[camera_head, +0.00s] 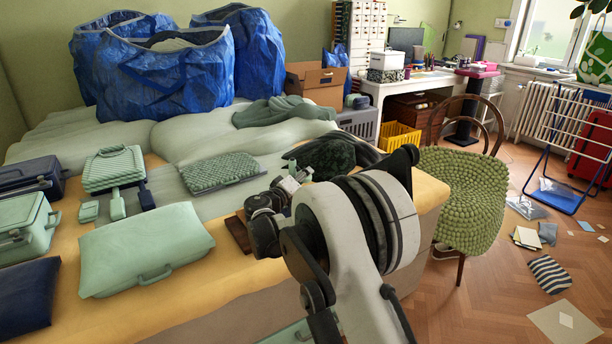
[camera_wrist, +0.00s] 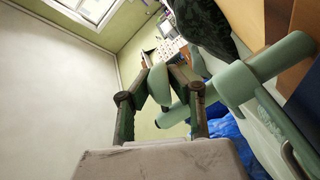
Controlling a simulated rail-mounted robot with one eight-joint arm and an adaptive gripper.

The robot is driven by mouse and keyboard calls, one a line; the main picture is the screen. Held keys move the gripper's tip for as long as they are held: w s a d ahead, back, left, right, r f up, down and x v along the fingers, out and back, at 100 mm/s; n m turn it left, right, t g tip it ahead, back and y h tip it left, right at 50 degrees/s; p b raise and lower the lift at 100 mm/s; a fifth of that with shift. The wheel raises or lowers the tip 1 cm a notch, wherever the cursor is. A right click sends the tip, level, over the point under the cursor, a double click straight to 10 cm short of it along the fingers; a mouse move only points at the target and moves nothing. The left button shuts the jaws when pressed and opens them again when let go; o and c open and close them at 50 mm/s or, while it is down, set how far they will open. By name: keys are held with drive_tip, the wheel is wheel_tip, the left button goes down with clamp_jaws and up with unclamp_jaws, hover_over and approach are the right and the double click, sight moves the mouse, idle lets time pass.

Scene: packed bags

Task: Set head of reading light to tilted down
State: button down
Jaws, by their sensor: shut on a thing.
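The reading light shows in the wrist view as pale green tubes (camera_wrist: 268,62) meeting at a round joint (camera_wrist: 232,83). A rounded pale green piece, apparently the head of the reading light (camera_wrist: 159,86), lies between my fingers. My gripper (camera_wrist: 160,74) is shut on this piece, with one dark finger on each side. In the head view my gripper (camera_head: 291,184) is over the front right of the bed, near a dark green furry item (camera_head: 328,152). There my wrist and arm hide most of the light, and its tilt is hard to judge.
Pale green cases and a cushion-like bag (camera_head: 150,248) lie on the bed to the left. Large blue bags (camera_head: 160,75) stand behind. A green-covered chair (camera_head: 462,185) is close on the right of my arm. Wooden floor is partly clear beyond it.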

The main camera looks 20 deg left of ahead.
drive_tip(key=shift+f+m, duration=0.1)
drive_tip(key=shift+m, duration=0.2)
drive_tip(key=c, duration=1.6)
unclamp_jaws()
drive_tip(key=shift+o, duration=0.2)
drive_tip(key=shift+a, duration=0.1)
drive_tip(key=s, duration=0.4)
drive_tip(key=s+a, duration=0.1)
drive_tip(key=s, duration=0.3)
drive_tip(key=s+a, duration=0.1)
drive_tip(key=s, duration=0.2)
drive_tip(key=shift+s+a, duration=0.1)
drive_tip(key=shift+s, duration=0.3)
